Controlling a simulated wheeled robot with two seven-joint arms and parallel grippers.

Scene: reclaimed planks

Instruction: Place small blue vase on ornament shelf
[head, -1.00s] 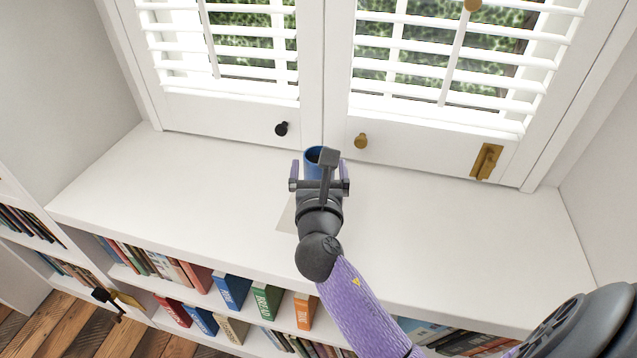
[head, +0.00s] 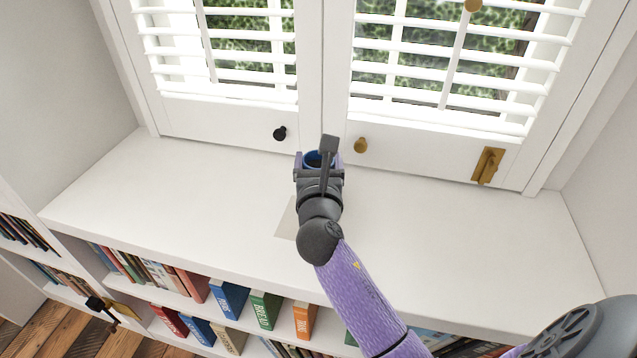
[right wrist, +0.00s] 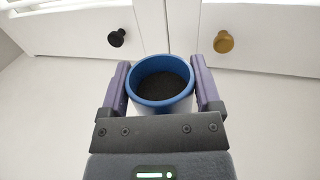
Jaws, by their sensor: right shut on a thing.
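The small blue vase (head: 313,158) has a blue rim and a dark inside, and is mostly hidden behind my right gripper in the head view. In the right wrist view the vase (right wrist: 161,83) sits between the two purple fingers, opening toward the camera. My right gripper (head: 319,160) is shut on it, and it also shows in the right wrist view (right wrist: 163,90). The white shelf top (head: 430,225) lies beneath, and I cannot tell whether the vase touches it. My left gripper is not in view.
White shutter doors stand close behind the vase, with a black knob (head: 280,133), a brass knob (head: 361,145) and a brass latch (head: 487,165). A pale grey square (head: 287,218) lies on the shelf top. Books (head: 228,298) fill shelves below. The top is clear on both sides.

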